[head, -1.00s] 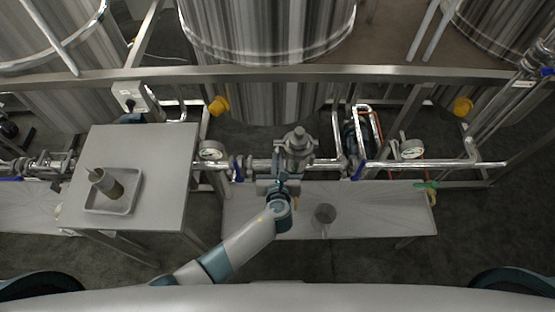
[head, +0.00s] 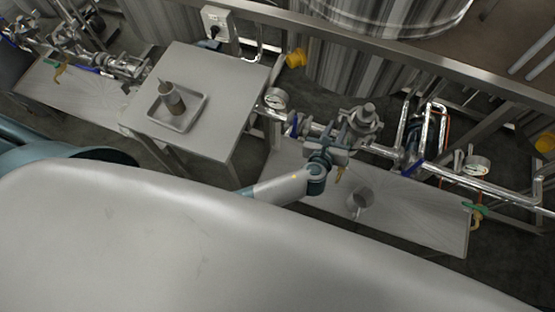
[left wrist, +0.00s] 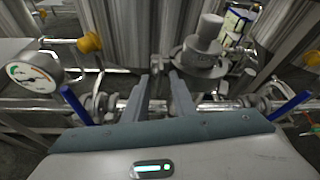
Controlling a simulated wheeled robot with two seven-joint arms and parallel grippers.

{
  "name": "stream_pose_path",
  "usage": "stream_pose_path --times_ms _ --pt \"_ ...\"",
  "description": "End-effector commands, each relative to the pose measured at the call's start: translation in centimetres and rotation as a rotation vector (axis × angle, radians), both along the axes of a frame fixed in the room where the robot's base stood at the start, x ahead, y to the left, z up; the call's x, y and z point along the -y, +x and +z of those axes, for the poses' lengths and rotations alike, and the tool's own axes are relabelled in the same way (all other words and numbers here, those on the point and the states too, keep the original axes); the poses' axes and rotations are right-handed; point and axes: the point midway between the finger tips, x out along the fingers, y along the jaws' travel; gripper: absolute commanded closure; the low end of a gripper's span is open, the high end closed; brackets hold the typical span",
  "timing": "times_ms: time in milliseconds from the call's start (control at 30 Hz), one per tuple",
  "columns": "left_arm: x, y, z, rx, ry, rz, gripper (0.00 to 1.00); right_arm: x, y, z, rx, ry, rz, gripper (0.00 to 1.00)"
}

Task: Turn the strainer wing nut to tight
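The strainer (head: 364,120) is a steel body with a cylindrical top on the pipe line. In the left wrist view it (left wrist: 204,45) stands just ahead and to the right of my fingers. My left gripper (head: 340,140) is at its near left side. In the left wrist view the two fingers of my left gripper (left wrist: 161,76) are apart, with pipe showing between them. I cannot pick out the wing nut clearly; it is small or hidden near the fingertips. I cannot tell if the fingers touch it. My right gripper is in neither view.
A gauge (head: 276,98) and a blue-handled valve (head: 294,126) sit left of the strainer; another blue handle (head: 413,168) is right. A grey cup (head: 360,198) stands on the low bench (head: 425,215). A side table (head: 215,75) bears a tray (head: 151,115).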

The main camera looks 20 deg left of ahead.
Motion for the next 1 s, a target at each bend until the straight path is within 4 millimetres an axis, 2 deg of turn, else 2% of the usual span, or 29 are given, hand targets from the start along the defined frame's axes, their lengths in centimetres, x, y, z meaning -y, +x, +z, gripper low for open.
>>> stream_pose_path --times_ms 600,1000 --pt "-0.6 0.0 -0.4 -0.001 -0.449 0.001 0.76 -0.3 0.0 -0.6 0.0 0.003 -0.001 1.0" --pt "-0.8 0.0 -0.8 0.001 -0.673 0.002 0.76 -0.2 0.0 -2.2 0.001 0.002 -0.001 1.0"
